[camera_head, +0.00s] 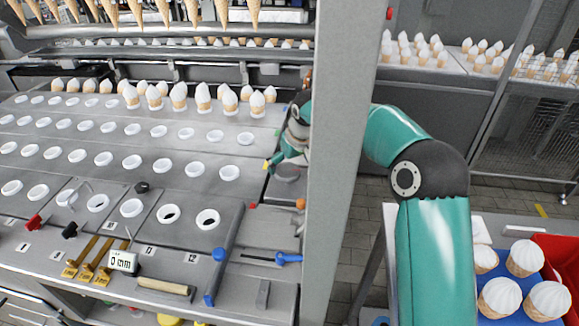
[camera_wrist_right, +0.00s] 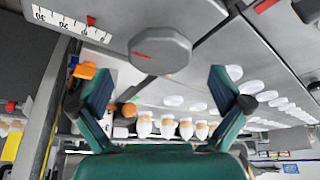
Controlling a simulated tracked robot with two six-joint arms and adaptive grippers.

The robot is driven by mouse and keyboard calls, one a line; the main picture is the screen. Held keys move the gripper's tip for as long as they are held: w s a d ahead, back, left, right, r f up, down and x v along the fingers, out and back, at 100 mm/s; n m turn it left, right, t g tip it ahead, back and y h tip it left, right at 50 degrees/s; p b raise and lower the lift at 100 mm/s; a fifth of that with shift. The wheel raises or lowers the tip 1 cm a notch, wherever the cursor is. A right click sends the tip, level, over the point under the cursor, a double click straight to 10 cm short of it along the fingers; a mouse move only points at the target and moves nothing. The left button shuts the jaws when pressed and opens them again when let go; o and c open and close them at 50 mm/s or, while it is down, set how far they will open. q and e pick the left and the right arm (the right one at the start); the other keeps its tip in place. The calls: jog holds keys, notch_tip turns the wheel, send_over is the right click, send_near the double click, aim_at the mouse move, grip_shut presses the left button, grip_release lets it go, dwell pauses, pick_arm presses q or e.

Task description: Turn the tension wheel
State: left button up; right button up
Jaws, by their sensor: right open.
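The tension wheel seems to be the grey, many-sided knob (camera_wrist_right: 160,50) with a red mark, at the top middle of the right wrist view. In the head view a grey round knob (camera_head: 287,173) shows just below my right gripper (camera_head: 281,160), partly covered by it. My right gripper also shows in the wrist view (camera_wrist_right: 163,72), its green fingers spread apart. The knob lies ahead of the fingertips, between their lines, and neither finger is seen closed on it. A numbered scale (camera_wrist_right: 72,22) with a red pointer sits beside the knob. My left gripper is out of view.
A grey upright post (camera_head: 340,150) stands between my right forearm and the machine. Ice cream cones (camera_head: 203,97) stand in a row behind the knob. An orange knob (camera_head: 300,204) and a blue-handled lever (camera_head: 287,258) are nearer the front.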

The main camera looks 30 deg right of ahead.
aim_at(287, 172)
jog(key=shift+x, duration=1.5)
jog(key=shift+r, duration=0.1)
jog(key=c, duration=1)
